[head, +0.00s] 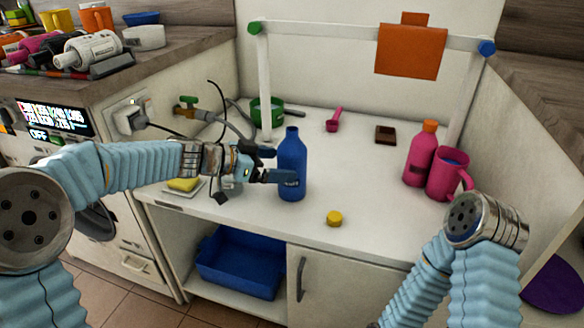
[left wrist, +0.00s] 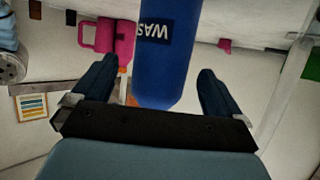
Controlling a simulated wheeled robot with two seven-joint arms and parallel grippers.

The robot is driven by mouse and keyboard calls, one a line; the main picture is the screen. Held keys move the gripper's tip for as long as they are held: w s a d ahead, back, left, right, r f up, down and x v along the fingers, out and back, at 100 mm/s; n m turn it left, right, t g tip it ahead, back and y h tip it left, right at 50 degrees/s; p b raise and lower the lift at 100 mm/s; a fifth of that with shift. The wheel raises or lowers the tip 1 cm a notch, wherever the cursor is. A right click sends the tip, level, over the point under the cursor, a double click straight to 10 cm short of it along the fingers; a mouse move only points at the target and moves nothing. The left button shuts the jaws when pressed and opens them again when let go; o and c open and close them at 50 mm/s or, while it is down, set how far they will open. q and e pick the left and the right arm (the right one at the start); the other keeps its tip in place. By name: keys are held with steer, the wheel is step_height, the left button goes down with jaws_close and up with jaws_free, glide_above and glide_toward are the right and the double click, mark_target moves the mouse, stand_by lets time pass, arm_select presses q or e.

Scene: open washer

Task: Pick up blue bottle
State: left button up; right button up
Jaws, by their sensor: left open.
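The blue bottle (head: 291,165) stands upright on the white counter, left of its middle, without a cap. My left gripper (head: 284,177) reaches in from the left at the bottle's lower half. In the left wrist view the blue bottle (left wrist: 165,55) shows white lettering and lies between the two spread fingers of my left gripper (left wrist: 158,90), with a gap on each side. The gripper is open. My right arm comes in at the lower right of the head view; its gripper is not seen.
A yellow cap (head: 334,218) lies right of the bottle. A pink bottle (head: 420,155) and pink mug (head: 449,175) stand at the right. A green pot (head: 266,111), pink scoop (head: 334,120) and brown block (head: 386,135) are behind. A yellow sponge (head: 184,184) lies left. A white frame stands over the counter.

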mark_target(292, 166)
arm_select(q)
steer(key=x, duration=0.2)
steer(key=p+x, duration=0.1)
steer(key=x, duration=0.2)
steer(key=shift+w+f, duration=0.2)
steer(key=shift+f, duration=0.15)
steer(key=shift+c, duration=0.3)
steer(key=c, duration=1.3)
steer(key=shift+r, duration=0.1)
steer(key=shift+r, duration=0.1)
